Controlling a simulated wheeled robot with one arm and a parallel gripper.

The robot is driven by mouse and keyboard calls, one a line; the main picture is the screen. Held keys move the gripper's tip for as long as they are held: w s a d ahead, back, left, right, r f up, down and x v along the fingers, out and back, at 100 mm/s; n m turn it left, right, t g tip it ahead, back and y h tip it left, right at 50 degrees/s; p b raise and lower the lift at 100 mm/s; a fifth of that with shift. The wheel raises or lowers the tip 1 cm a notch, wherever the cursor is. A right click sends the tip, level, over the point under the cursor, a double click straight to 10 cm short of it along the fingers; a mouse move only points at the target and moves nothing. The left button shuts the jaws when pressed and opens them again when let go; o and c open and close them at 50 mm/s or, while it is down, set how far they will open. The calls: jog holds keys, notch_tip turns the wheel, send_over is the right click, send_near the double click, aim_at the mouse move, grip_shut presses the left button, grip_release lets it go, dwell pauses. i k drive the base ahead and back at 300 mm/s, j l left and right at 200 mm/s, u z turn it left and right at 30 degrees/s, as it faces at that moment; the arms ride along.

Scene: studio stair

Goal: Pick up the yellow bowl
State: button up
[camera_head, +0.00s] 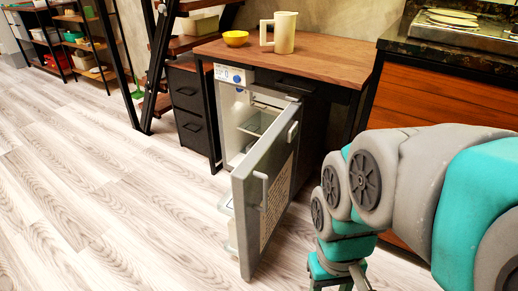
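The yellow bowl (235,38) is small and stands upright on the wooden tabletop (320,62), near its back left. A cream mug or pitcher (284,33) with a handle on its left side stands just right of the bowl, close to it. My arm comes in from the right side of the view. My gripper (340,285) is only partly in view at the bottom edge, low over the floor, in front of the table and far from the bowl. Its fingertips are cut off, so I cannot tell its opening.
A small fridge (238,110) under the table has its door (265,190) swung open towards me. Black drawers (190,105) stand left of it. A wooden-front counter (445,92) is at the right. Stairs and shelves (75,40) are at the back left. The left floor (100,200) is clear.

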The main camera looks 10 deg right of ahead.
aim_at(235, 39)
jog(key=i+j, duration=0.1)
jog(key=j, duration=0.4)
jog(key=i+j, duration=0.15)
jog(key=j, duration=0.35)
jog(key=i+j+z, duration=0.1)
jog(key=j, duration=0.35)
jog(key=i+j, duration=0.15)
jog(key=j, duration=0.35)
jog(key=i+j, duration=0.1)
jog(key=j, duration=0.4)
jog(key=z, duration=0.05)
